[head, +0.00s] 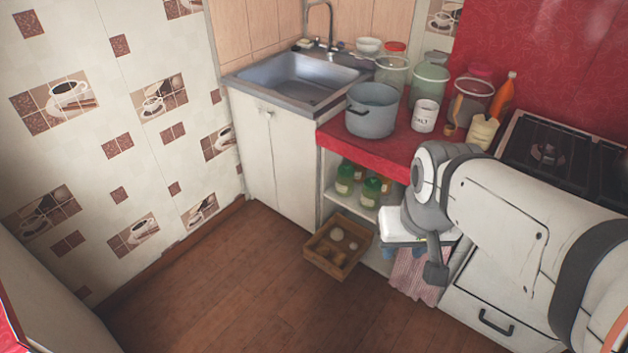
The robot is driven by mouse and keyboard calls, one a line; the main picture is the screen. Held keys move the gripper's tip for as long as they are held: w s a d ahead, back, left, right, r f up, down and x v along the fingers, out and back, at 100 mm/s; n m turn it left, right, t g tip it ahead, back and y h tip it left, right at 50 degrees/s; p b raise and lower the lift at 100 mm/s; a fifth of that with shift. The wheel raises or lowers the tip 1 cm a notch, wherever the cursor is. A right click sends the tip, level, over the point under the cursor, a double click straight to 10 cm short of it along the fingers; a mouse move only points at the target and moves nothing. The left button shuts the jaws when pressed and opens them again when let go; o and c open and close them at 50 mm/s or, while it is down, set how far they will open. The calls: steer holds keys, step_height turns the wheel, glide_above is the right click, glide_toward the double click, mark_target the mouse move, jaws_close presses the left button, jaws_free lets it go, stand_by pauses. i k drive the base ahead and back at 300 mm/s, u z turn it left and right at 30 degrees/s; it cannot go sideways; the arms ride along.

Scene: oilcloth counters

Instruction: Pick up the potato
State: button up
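A small wooden crate (313,252) sits low by the floor in front of the open shelf. Several small rounded items lie in it. A brownish lump (328,256) near its front looks like a potato, but it is too small to be sure. Paler round items (337,233) lie behind it. My gripper (436,272) hangs below my wrist, to the right of the crate and apart from it. A dark grey finger part shows; whether the fingers are open or shut is not clear.
A red counter (350,147) holds a grey pot (372,112), jars and bottles. Green-lidded jars (345,180) stand on the shelf below. A striped cloth (414,277) hangs beside my gripper. A stove (560,160) is at right. The wooden floor (220,290) left of the crate is clear.

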mark_target(323, 250)
steer(key=u, duration=0.25)
steer(key=i, duration=1)
steer(key=z, duration=1.45)
steer(key=k, duration=1.2)
steer(key=u, duration=0.9)
steer(key=i, duration=1)
